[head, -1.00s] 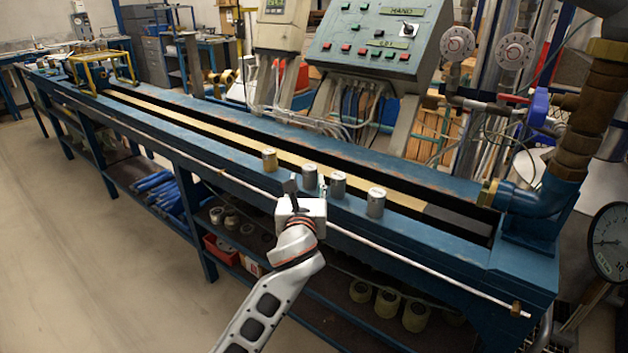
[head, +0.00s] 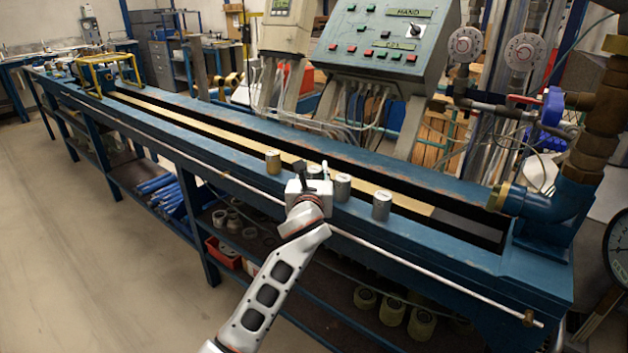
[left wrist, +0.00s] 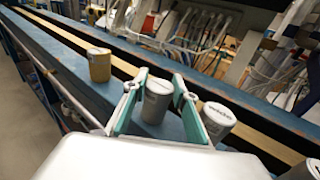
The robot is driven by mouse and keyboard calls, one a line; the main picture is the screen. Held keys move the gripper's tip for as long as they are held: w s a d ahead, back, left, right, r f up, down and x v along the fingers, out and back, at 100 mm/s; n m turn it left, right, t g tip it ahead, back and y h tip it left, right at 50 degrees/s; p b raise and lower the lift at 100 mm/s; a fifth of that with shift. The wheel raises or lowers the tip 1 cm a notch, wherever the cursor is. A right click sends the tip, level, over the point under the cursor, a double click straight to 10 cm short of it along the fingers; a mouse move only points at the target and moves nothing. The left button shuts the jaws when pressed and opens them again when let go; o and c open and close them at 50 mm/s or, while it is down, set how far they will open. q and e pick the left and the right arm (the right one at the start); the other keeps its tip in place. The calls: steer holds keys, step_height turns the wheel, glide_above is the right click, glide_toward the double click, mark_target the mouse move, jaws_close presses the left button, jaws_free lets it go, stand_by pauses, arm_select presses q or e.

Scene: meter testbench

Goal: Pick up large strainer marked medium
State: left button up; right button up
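Several cylindrical strainers stand upright in a row on the blue bench's near rail. The leftmost is brass-yellow (head: 273,161); it also shows in the left wrist view (left wrist: 99,66). A grey strainer (left wrist: 157,101) stands between the fingers of my left gripper (left wrist: 161,84), which is open; I cannot tell whether they touch it. In the head view my left gripper (head: 312,170) mostly hides this strainer. To its right stand two more grey strainers (head: 342,187) and (head: 381,206). Their top labels are too blurred to read surely. My right gripper is out of view.
The blue bench (head: 440,250) has a long open slot behind the strainers and a white rod (head: 420,270) along its front. A neighbouring grey strainer (left wrist: 217,121) is close beside the right finger. A control panel (head: 385,40) stands behind.

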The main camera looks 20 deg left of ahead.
arm_select(q)
steer(key=shift+c, duration=1.4)
